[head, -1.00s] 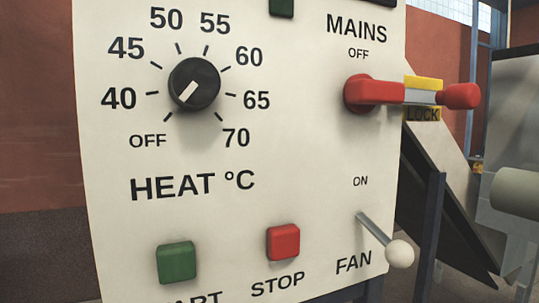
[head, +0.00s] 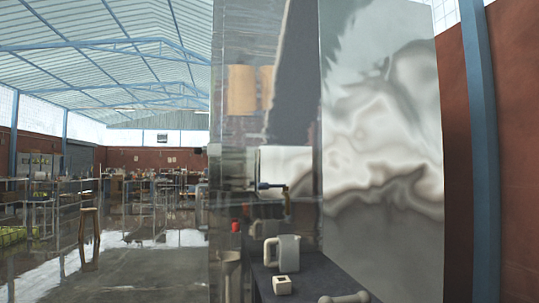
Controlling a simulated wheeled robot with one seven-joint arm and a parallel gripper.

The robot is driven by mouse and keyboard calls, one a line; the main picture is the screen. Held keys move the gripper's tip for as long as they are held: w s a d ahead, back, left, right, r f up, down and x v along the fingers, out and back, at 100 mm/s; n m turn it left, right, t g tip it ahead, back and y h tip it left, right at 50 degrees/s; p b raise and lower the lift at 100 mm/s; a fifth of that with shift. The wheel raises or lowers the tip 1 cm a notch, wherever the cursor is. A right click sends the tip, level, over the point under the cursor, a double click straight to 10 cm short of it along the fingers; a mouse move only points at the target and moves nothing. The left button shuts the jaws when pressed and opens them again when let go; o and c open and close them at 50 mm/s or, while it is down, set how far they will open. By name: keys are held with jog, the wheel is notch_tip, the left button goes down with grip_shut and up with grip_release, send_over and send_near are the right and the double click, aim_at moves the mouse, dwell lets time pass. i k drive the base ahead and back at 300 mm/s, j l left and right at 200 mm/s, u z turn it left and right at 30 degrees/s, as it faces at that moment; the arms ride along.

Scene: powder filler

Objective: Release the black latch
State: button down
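I cannot make out a black latch in the head view. A tall enclosure with a see-through panel (head: 237,140) and a shiny metal face (head: 385,150) fills the middle and right. My gripper is not in view.
A pale jug (head: 286,254) and a small white block (head: 282,285) show low in the panel, on a dark surface. A wooden stool (head: 90,224) stands at left on open floor (head: 140,272). A blue post (head: 482,150) rises at right.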

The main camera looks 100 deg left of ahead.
aim_at(197, 150)
jog(key=u, duration=3.3)
jog(key=z, duration=0.5)
jog(key=i+j+z, duration=0.2)
jog(key=z, duration=0.15)
jog(key=i+j+z, duration=0.2)
jog(key=j+z, duration=0.15)
jog(key=j, duration=0.15)
jog(key=i+j+z, duration=0.1)
jog(key=j+z, duration=0.3)
jog(key=i+j, duration=0.1)
jog(key=j, duration=0.35)
jog(key=i+j, duration=0.15)
jog(key=j, duration=0.3)
jog(key=i+j+z, duration=0.1)
jog(key=j, duration=0.35)
jog(key=i+j, duration=0.1)
jog(key=j, duration=0.35)
jog(key=i+j, duration=0.1)
jog(key=j, duration=0.35)
